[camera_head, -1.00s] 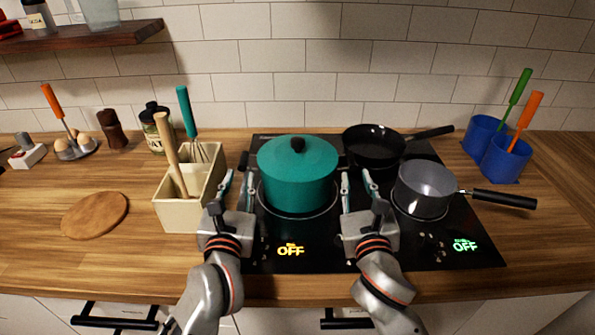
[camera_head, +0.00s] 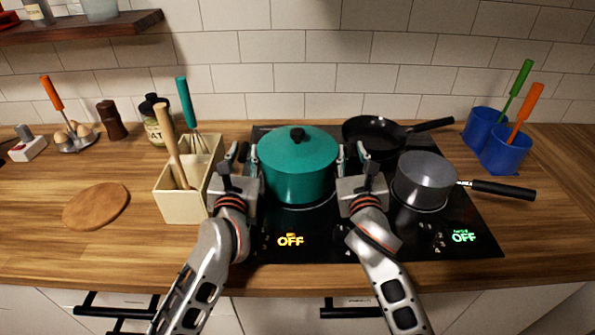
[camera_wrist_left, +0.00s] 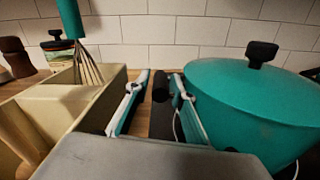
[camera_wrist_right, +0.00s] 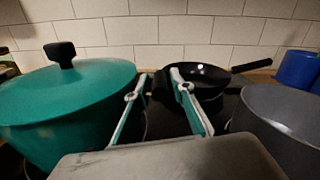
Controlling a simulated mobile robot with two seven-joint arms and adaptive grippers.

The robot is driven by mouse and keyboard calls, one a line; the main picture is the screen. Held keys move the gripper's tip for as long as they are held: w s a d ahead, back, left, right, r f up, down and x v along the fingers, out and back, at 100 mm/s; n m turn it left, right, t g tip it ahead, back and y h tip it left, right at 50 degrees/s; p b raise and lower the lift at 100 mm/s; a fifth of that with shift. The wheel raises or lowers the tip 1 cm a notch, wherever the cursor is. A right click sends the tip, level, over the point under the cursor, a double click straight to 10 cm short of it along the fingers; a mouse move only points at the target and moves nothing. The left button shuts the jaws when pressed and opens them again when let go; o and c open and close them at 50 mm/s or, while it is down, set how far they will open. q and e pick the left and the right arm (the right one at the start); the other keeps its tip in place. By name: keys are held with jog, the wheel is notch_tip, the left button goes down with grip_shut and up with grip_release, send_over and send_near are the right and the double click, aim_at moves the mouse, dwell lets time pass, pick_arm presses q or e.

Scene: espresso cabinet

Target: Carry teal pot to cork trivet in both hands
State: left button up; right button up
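The teal pot (camera_head: 298,175), lidded with a black knob, stands upright on the black cooktop. It also shows at the right of the left wrist view (camera_wrist_left: 250,110) and the left of the right wrist view (camera_wrist_right: 70,110). The round cork trivet (camera_head: 96,207) lies bare on the counter at the left. My left gripper (camera_head: 243,153) is open at the pot's left side, its fingers either side of a black handle (camera_wrist_left: 160,86). My right gripper (camera_head: 353,156) is open at the pot's right side; the right handle is mostly hidden between its fingers.
A cream utensil box (camera_head: 182,203) with a whisk stands close beside my left gripper, between pot and trivet. A grey saucepan (camera_head: 424,180) and black frying pan (camera_head: 374,140) sit right of the pot. Blue holders (camera_head: 506,152) stand far right.

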pick_arm(q)
jog(key=shift+w, duration=0.2)
pick_arm(e)
jog(key=shift+w, duration=0.2)
pick_arm(q)
grip_shut()
pick_arm(e)
grip_shut()
pick_arm(q)
jog(key=shift+r, duration=0.2)
pick_arm(e)
jog(key=shift+r, duration=0.2)
pick_arm(q)
jog(key=shift+r, duration=0.15)
pick_arm(e)
jog(key=shift+r, duration=0.15)
